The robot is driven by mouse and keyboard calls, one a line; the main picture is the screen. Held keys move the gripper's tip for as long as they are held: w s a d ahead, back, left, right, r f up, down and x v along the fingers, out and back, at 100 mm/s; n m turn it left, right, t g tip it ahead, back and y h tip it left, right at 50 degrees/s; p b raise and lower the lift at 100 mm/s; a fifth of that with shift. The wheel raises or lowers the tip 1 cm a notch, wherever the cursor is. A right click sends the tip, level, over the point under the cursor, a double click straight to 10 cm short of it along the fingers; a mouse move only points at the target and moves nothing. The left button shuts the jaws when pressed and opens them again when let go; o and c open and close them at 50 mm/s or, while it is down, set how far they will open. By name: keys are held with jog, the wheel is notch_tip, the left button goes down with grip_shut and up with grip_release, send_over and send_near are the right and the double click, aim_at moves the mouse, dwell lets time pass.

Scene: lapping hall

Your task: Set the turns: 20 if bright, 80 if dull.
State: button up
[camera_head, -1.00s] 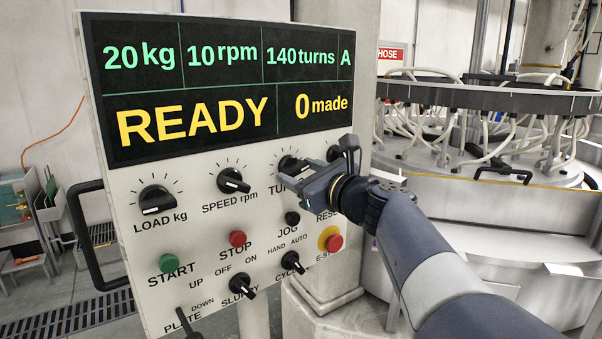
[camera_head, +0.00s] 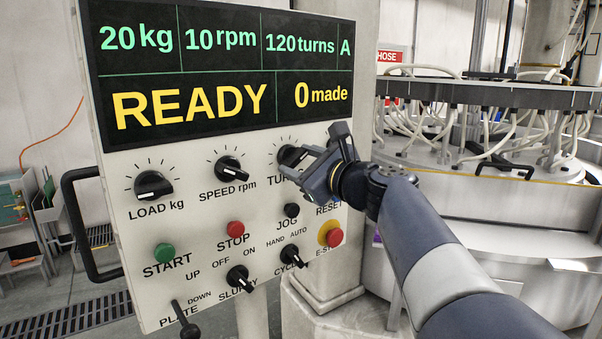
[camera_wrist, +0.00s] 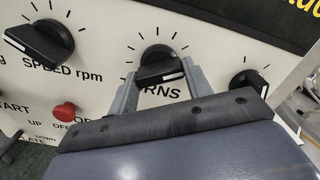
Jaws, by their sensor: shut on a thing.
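The turns knob (camera_head: 290,155) is a black dial in the upper row of the control panel (camera_head: 130,235). My gripper (camera_head: 312,165) is shut on it, partly hiding the knob and its label. In the wrist view the two fingers hold the turns knob (camera_wrist: 157,68) from both sides. The display (camera_head: 222,75) reads 20 kg, 10 rpm, 120 turns, A, and below that READY and 0 made. No part that could be bright or dull is clearly seen.
The load knob (camera_head: 152,186) and speed knob (camera_head: 230,168) are left of the turns knob. Below are the green start button (camera_head: 164,253), red stop button (camera_head: 235,229) and the red emergency stop (camera_head: 333,237). A lapping machine (camera_head: 480,95) with pale hoses stands at the right.

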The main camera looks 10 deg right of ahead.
jog(key=n+b, duration=1)
jog(key=n, duration=0.2)
jog(key=shift+f, duration=0.15)
jog(key=n+b, duration=0.3)
jog(key=n, duration=0.1)
jog(key=shift+n+b, duration=0.3)
jog(key=shift+b, duration=0.05)
jog(key=n+b, duration=0.2)
jog(key=n, duration=0.1)
jog(key=n+b, duration=0.2)
jog(key=n, duration=0.3)
jog(key=n+b, duration=0.2)
jog(key=n, duration=0.2)
jog(key=shift+r+n+b, duration=0.2)
jog(key=shift+n+b, duration=0.4)
jog(key=shift+n, duration=1.3)
jog(key=shift+o, duration=0.2)
jog(key=shift+n, duration=0.3)
